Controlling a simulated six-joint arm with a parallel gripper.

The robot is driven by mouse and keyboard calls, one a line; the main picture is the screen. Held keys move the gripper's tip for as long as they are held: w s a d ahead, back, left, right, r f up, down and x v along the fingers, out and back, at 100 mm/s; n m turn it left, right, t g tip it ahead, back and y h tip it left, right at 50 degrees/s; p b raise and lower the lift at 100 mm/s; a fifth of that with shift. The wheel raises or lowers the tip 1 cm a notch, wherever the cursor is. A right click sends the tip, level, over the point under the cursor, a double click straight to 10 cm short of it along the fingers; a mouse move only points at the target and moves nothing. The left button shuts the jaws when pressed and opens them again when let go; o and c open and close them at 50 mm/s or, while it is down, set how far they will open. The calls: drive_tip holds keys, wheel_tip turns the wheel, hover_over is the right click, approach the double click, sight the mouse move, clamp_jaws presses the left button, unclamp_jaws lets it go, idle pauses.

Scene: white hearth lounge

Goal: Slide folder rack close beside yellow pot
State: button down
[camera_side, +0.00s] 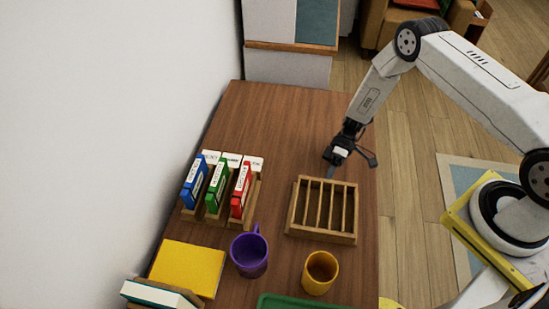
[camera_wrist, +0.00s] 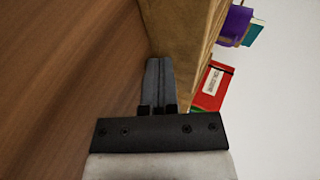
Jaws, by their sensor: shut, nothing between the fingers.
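The folder rack (camera_side: 322,236), an empty wooden frame with several slots, lies on the table. The yellow pot (camera_side: 320,272), an open mustard cup, stands just below it in the side view, with a small gap between them. My gripper (camera_side: 331,172) is shut and empty, pointing down at the rack's far edge, the side away from the pot. In the wrist view the closed fingers (camera_wrist: 158,75) are right beside the rack's wooden wall (camera_wrist: 182,28). I cannot tell whether they touch it. The pot is not visible in the wrist view.
A purple mug (camera_side: 249,255) stands left of the pot. Wooden holders with blue, green and red binders (camera_side: 241,190) stand left of the rack. A yellow book (camera_side: 188,267) and a green tray (camera_side: 300,301) lie near the bottom. The far table (camera_side: 270,115) is clear.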

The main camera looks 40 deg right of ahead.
sight(327, 190)
drive_tip(key=shift+s+a, duration=0.85)
drive_tip(key=shift+a, duration=0.05)
drive_tip(key=shift+s+a, duration=0.4)
drive_tip(key=shift+a, duration=0.05)
drive_tip(key=shift+w+d+r, duration=0.5)
drive_tip(key=shift+w+d, duration=0.45)
drive_tip(key=shift+d, duration=0.05)
drive_tip(key=shift+w+d+r, duration=0.5)
drive_tip(key=shift+w+d, duration=0.4)
drive_tip(key=shift+d, duration=0.05)
drive_tip(key=shift+w+d+r, duration=0.5)
drive_tip(key=shift+w+d, duration=0.45)
drive_tip(key=shift+d, duration=0.05)
drive_tip(key=shift+r, duration=0.1)
